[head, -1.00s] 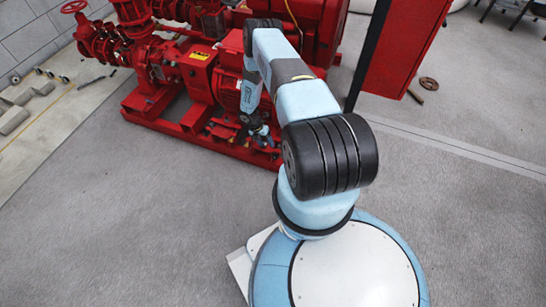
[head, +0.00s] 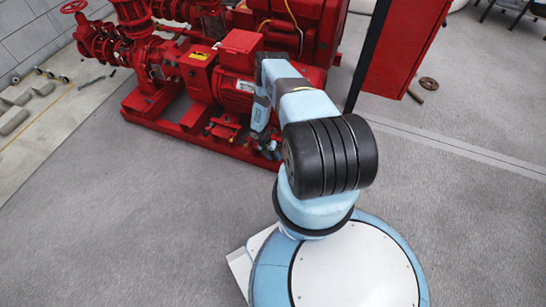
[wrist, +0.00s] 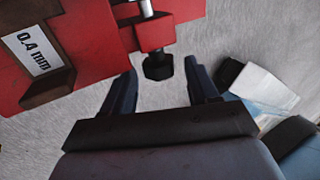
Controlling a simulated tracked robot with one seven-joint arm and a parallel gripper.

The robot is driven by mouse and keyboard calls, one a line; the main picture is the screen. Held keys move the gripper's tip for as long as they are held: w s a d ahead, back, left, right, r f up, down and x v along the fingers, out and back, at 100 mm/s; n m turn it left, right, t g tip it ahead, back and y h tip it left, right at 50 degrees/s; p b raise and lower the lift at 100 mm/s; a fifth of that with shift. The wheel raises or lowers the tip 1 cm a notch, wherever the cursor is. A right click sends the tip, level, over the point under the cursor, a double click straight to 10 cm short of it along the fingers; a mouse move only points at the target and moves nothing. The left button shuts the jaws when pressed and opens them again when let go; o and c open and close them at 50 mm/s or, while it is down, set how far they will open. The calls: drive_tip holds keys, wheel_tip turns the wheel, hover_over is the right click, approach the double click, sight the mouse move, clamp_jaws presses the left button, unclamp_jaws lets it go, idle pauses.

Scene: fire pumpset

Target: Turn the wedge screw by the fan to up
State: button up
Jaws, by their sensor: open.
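In the wrist view, a screw with a dark hex head (wrist: 158,67) sticks out below a small red block (wrist: 154,33). A bright steel shank (wrist: 146,8) shows on the block's other side. My gripper (wrist: 160,70) is open, its two dark fingers on either side of the hex head, with gaps to both fingers. Whether the head is fully between the tips in depth, I cannot tell. In the head view, my gripper (head: 269,151) is low by the pumpset's red base frame (head: 190,140); the screw is too small to make out there.
A white plate reading "0.4 mm" (wrist: 28,50) is on the red part at the left in the wrist view. The red motor (head: 236,90) stands behind my gripper. A red cabinet (head: 403,45) is at the right. The grey floor (head: 120,220) in front is clear.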

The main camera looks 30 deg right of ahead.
drive_tip(key=c, duration=1)
drive_tip(key=shift+c, duration=0.2)
drive_tip(key=shift+r, duration=0.1)
drive_tip(key=t+y, duration=0.2)
drive_tip(key=t, duration=0.1)
drive_tip(key=shift+s+d+y, duration=0.25)
drive_tip(key=shift+s+y, duration=0.15)
drive_tip(key=t+y, duration=0.2)
drive_tip(key=t, duration=0.1)
drive_tip(key=shift+s+d+t+y, duration=0.35)
drive_tip(key=shift+t+y, duration=0.05)
drive_tip(key=shift+s+d+f+t+y, duration=0.1)
drive_tip(key=shift+s+f+t+y, duration=0.1)
drive_tip(key=shift+t+y, duration=0.75)
drive_tip(key=shift+s+d+f+t+y, duration=0.2)
drive_tip(key=shift+t+y, duration=0.45)
drive_tip(key=shift+t, duration=0.45)
drive_tip(key=shift+s+d+f+t+y, duration=0.1)
drive_tip(key=shift+f+t+y, duration=0.15)
drive_tip(key=shift+t+y, duration=0.7)
